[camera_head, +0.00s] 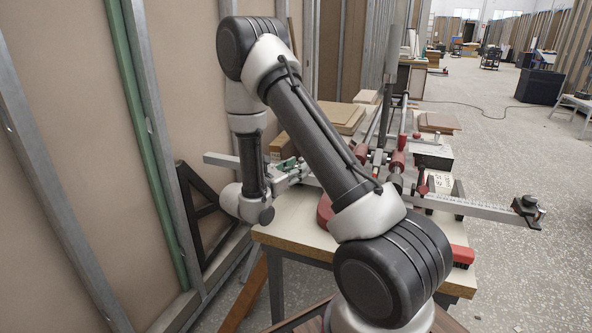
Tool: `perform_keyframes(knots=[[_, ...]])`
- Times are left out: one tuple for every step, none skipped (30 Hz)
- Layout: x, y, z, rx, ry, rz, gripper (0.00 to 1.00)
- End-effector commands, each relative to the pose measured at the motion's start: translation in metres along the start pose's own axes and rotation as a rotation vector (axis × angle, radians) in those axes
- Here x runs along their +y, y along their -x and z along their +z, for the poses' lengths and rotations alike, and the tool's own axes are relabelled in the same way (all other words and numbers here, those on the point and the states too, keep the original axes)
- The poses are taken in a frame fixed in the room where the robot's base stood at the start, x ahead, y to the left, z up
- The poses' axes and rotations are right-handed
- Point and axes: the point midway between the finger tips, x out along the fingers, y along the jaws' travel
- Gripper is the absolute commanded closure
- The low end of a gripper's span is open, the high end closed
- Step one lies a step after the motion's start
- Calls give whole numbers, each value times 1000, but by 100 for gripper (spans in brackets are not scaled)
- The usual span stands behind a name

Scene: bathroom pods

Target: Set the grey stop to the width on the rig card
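A long pale metal rail with scale marks (470,207) runs across the rig on the bench. A dark grey block with a knob (527,208), which may be the grey stop, sits at the rail's right end. A pale printed sheet (440,184), possibly the rig card, is behind the rail; its writing is too small to read. My gripper (290,172) is low at the left part of the rail, beside greenish and metal parts. My arm crosses in front of the rail's middle. I cannot tell whether the fingers are open or touch anything.
The pale bench top (300,215) carries red clamps (397,162), a red block (462,256) at the front right and stacked boards (342,116) behind. A stud wall with a green upright (140,130) stands close at left.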

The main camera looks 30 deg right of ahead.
Motion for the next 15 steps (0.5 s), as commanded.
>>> perform_keyframes(knots=[[0, 0, 0, 0, 0, 0, 60], [0, 0, 0, 0, 0, 0, 60], [0, 0, 0, 0, 0, 0, 60], [0, 0, 0, 0, 0, 0, 60], [0, 0, 0, 0, 0, 0, 60], [0, 0, 0, 0, 0, 0, 60], [0, 0, 0, 0, 0, 0, 60], [0, 0, 0, 0, 0, 0, 60], [0, 2, 0, 0, 0, 1, 60], [1, 4, 0, 0, 0, 2, 60], [1, 7, 0, 0, 0, 2, 60], [1, 12, 0, 0, 0, 3, 60], [2, 17, 0, 0, 0, 4, 60], [2, 23, 0, 0, 0, 5, 60], [2, 31, 0, 0, -1, 6, 60]])
